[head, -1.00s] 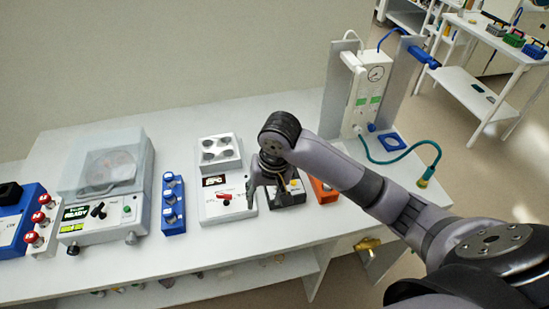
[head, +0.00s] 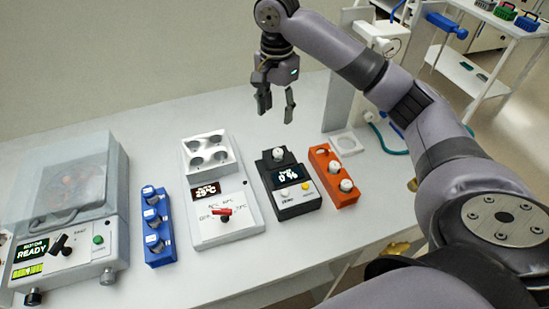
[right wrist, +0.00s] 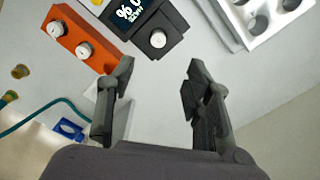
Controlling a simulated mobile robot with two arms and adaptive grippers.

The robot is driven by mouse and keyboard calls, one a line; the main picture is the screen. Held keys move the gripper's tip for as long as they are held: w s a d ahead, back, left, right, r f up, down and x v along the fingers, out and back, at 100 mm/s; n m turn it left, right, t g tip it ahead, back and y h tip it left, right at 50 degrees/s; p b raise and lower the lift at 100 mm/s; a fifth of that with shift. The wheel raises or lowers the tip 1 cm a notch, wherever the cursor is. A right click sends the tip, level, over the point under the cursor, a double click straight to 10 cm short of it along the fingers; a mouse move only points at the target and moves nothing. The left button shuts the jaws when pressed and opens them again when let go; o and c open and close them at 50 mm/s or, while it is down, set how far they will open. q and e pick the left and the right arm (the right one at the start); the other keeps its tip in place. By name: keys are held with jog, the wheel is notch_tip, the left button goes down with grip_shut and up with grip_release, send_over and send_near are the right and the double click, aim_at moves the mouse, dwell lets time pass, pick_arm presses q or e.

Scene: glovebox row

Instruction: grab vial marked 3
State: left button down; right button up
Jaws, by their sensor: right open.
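The blue rack (head: 160,257) at centre left holds three. The orange rack (head: 322,160) at centre right shows two vials, one in the middle (head: 335,167) and one at the near end (head: 346,185); both also show in the right wrist view (right wrist: 55,27). Another white round top (head: 278,154) sits on the black device with the "0 %" display. I cannot read a 3 on any of them. My right gripper (head: 277,103) is open and empty, raised behind the black device. My left gripper is not in view.
The black device (head: 298,207) stands between the orange rack and a white heater block (head: 238,222) with several wells. A lidded centrifuge (head: 70,225) is at the left. A stand with a gauge (head: 388,40) is behind at the right. The back of the bench is clear.

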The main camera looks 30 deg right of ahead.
jog(key=p, duration=0.1)
send_near(278, 152)
jog(key=shift+s+a, duration=0.15)
jog(key=shift+a, duration=0.1)
jog(key=f, duration=0.3)
jog(key=shift+w+p, duration=0.25)
jog(key=shift+p, duration=0.1)
jog(key=shift+f, duration=0.55)
jog(key=shift+s+f, duration=0.1)
jog(key=shift+f, duration=0.15)
jog(key=f, duration=0.1)
jog(key=f+p, duration=0.1)
jog(key=f, duration=0.1)
jog(key=shift+d+f+p, duration=0.3)
jog(key=shift+f+p, duration=0.05)
jog(key=shift+f, duration=0.5)
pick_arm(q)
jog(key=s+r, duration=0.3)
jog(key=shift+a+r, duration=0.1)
pick_arm(e)
jog(key=shift+c, duration=0.5)
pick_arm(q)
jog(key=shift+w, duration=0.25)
pick_arm(e)
grip_shut()
